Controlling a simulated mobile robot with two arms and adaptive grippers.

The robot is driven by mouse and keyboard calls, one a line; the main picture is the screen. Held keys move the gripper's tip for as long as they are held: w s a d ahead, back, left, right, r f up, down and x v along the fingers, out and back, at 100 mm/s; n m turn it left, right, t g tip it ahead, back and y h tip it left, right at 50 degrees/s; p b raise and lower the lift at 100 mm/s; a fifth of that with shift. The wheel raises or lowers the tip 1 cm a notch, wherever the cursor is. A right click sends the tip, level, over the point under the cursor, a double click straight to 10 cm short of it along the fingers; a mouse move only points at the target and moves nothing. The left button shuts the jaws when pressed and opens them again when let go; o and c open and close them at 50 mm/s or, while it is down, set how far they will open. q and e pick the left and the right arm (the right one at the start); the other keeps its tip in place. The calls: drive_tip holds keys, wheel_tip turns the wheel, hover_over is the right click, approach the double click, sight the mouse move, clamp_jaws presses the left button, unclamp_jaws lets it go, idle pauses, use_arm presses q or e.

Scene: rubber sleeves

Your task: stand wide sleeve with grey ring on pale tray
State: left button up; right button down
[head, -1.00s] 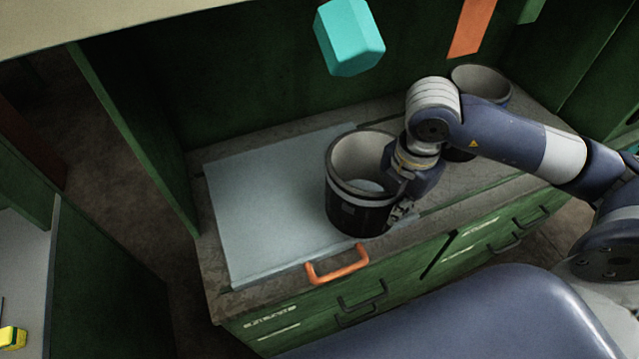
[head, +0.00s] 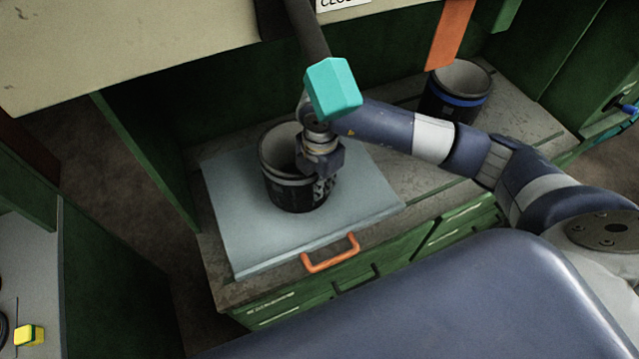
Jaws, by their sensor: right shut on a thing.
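The wide black sleeve with the grey ring (head: 280,181) is upright within the outline of the pale tray (head: 235,242), near its middle. I cannot tell for sure whether its base touches the tray. My right gripper (head: 322,186) is shut on the sleeve's right side wall, with the wrist above the rim. The wrist hides part of the sleeve's rim and right side. My left gripper is not in view.
A second dark sleeve with a blue ring (head: 456,101) stands on the worn counter (head: 520,115) at the back right. A turquoise block shape (head: 333,89) shows in front of my right arm. An orange handle (head: 331,254) is at the tray's front edge. The tray's left part is bare.

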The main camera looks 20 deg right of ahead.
drive_tip(key=shift+f, duration=0.65)
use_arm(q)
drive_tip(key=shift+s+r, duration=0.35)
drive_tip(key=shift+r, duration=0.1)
use_arm(e)
drive_tip(key=shift+w+f, duration=0.1)
drive_tip(key=shift+f, duration=0.05)
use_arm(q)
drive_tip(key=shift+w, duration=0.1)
use_arm(e)
drive_tip(key=shift+f, duration=0.15)
drive_tip(key=c, duration=1.8)
unclamp_jaws()
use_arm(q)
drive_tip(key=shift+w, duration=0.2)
use_arm(e)
drive_tip(key=shift+o, duration=0.2)
